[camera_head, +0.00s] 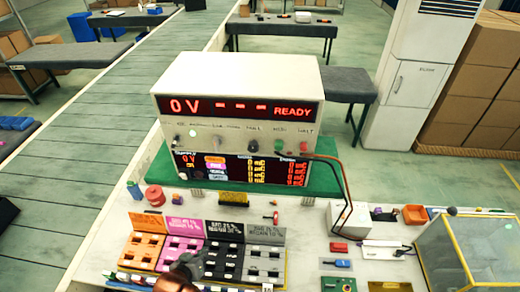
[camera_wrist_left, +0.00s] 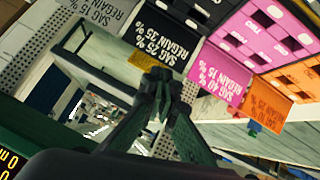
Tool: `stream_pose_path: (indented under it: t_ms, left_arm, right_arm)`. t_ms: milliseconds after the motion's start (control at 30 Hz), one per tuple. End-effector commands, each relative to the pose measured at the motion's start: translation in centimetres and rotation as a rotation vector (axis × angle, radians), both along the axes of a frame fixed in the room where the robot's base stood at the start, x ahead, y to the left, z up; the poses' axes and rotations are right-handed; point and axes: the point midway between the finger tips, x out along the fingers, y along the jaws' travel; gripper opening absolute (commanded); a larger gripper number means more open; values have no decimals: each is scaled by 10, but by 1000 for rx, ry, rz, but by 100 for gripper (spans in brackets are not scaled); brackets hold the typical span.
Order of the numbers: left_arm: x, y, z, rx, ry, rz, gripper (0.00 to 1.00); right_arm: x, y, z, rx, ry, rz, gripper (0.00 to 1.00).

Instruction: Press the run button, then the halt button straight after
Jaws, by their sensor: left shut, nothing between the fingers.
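A cream tester box (camera_head: 240,90) stands on a green mat, its red display reading 0 V, dashes and READY. On its front strip, toward the right, are a green button (camera_head: 278,146) and a red button (camera_head: 304,147); their small labels are hard to read, so I cannot tell for sure which is run and which is halt. My left gripper (camera_head: 188,264) is low in the head view, over the coloured trays, well in front of and below the buttons. Its fingers (camera_wrist_left: 160,82) are shut and empty in the left wrist view. My right gripper is not visible.
Orange, pink, black and grey trays (camera_head: 264,262) with upright label plates stand before the tester. A red spool (camera_head: 155,195) is at left. Dark leads loop from the tester's right side to a white box. A glass-sided case (camera_head: 470,248) stands at right. A conveyor runs at left.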

Motion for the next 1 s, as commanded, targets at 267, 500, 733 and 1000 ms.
stream_pose_path:
  t_ms: [267,500,733,1000]
  left_arm:
    - [75,-100,144,-409,-356,-1,0]
    - [81,-183,278,-846,-559,-108,0]
    - [53,-233,370,-1180,-621,-250,0]
    - [37,-248,400,-1305,-623,-314,0]
  right_arm:
    - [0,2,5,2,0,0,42]
    - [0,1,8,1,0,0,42]
    - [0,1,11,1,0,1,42]
    - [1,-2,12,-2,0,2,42]
